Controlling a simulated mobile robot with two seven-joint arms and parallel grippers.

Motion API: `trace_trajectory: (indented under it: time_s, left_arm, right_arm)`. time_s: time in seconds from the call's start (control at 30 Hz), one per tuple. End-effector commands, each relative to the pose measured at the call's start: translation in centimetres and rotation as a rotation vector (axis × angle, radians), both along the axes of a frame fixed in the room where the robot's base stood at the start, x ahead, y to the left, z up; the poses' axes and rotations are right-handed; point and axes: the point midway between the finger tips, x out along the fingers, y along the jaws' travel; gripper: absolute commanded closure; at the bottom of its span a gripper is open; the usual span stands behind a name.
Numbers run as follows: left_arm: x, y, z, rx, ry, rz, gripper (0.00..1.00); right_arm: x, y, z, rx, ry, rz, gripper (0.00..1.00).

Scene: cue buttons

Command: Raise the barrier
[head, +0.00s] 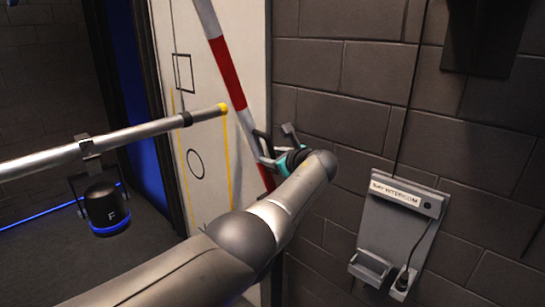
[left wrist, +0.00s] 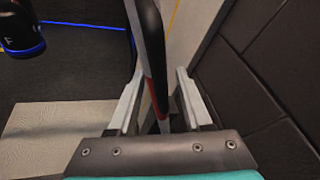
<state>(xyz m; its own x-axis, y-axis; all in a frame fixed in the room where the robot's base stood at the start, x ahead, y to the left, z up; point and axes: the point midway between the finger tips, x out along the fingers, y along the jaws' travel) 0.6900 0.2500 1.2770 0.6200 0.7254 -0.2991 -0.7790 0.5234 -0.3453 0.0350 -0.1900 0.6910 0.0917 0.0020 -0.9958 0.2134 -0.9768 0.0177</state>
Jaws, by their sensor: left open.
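The barrier (head: 228,75) is a red-and-white striped pole that stands steeply, leaning with its top to the left, in front of a pale panel. My left gripper (head: 272,147) is at the lower part of the pole, beside the brick wall. In the left wrist view the pole (left wrist: 152,45) runs between the two fingers of my left gripper (left wrist: 160,105), which are open, with a gap on at least one side. The pole's lower end is mostly hidden by my arm in the head view. My right gripper is not in view.
A grey metal bar (head: 70,153) with a yellow tip crosses the left side. A wall intercom (head: 398,220) with a cord is at the right. Brick wall (head: 345,90) lies close behind the gripper.

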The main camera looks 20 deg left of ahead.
Motion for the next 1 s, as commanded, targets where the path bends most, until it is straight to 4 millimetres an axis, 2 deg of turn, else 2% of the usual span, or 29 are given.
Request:
trace_trajectory:
  time_s: [0.23,0.47,1.0]
  left_arm:
    - [-0.2,-0.2,0.2,0.002,-0.001,0.001,0.50]
    - [-1.1,-1.4,0.8,0.001,-0.001,-0.001,0.50]
    - [-5.2,-6.2,2.5,0.000,-0.002,-0.002,0.50]
  right_arm:
    - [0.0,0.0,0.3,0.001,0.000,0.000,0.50]
    - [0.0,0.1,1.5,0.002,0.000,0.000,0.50]
    - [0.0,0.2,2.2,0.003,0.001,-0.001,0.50]
